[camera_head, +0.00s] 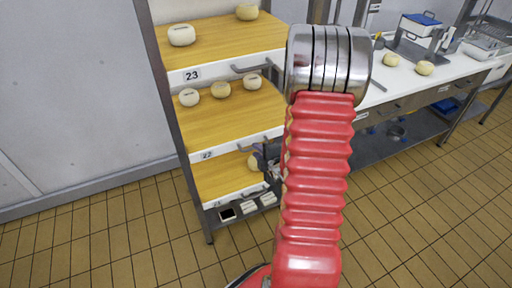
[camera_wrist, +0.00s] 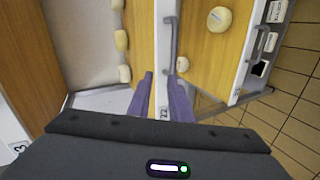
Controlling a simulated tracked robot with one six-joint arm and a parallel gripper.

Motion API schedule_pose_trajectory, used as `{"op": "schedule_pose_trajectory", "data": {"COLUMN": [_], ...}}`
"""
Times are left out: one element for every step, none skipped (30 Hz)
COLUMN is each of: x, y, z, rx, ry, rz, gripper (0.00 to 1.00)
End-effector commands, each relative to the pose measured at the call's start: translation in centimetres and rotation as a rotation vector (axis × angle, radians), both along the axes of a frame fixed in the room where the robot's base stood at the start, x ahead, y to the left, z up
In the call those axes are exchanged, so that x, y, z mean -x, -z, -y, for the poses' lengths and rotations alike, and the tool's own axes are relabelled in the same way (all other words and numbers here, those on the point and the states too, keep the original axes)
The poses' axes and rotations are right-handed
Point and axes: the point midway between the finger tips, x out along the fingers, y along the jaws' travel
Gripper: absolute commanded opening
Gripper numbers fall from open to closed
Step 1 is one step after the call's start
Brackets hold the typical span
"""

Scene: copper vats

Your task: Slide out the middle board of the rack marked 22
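The middle board (camera_head: 237,118) of the rack is wooden with a white front edge marked 22 (camera_head: 207,155). Several pale round cheeses (camera_head: 220,89) sit on it. Its grey bar handle (camera_wrist: 170,48) shows in the wrist view, on the white front edge. My gripper (camera_wrist: 161,85) has two purple fingers spread apart, one on each side of the front edge and handle line in the picture. The fingertips are close to the handle's near end; I cannot tell whether they touch it. In the head view my gripper (camera_head: 267,163) is partly hidden behind my red arm.
Board 23 (camera_head: 215,50) is above and board 21 (camera_head: 220,178) below, both with cheeses and handles. A white worktop (camera_head: 395,88) with cheeses and equipment stands at the right. The tiled floor (camera_head: 125,240) in front is clear.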

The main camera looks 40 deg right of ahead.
Motion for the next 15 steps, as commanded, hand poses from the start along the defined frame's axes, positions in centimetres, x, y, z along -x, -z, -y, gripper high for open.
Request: {"op": "schedule_pose_trajectory", "data": {"x": [0.7, 0.9, 1.4, 1.7, 2.0, 2.5, 2.8, 3.2, 3.6, 3.9, 4.2, 4.6, 4.8, 5.0, 5.2], "y": [1.0, 1.4, 1.9, 2.3, 2.6, 3.0, 3.4, 3.6, 3.9, 4.1, 4.3, 4.5, 4.6, 4.7, 4.7], "z": [0.4, 0.6, 0.8, 1.0, 1.1, 1.3, 1.4, 1.5, 1.6, 1.7, 1.8, 1.8, 1.9, 1.9, 1.9], "rx": [0.014, 0.026, 0.044, 0.057, 0.069, 0.087, 0.099, 0.112, 0.128, 0.137, 0.148, 0.160, 0.167, 0.174, 0.181], "ry": [-0.007, -0.014, -0.022, -0.028, -0.034, -0.038, -0.042, -0.045, -0.047, -0.049, -0.050, -0.051, -0.050, -0.050, -0.051], "rz": [0.011, 0.021, 0.035, 0.046, 0.058, 0.075, 0.087, 0.099, 0.115, 0.126, 0.136, 0.149, 0.156, 0.164, 0.170], "gripper": [0.19, 0.19, 0.19, 0.19, 0.19, 0.19, 0.19, 0.19, 0.19, 0.19, 0.19, 0.19, 0.19, 0.19, 0.19]}}
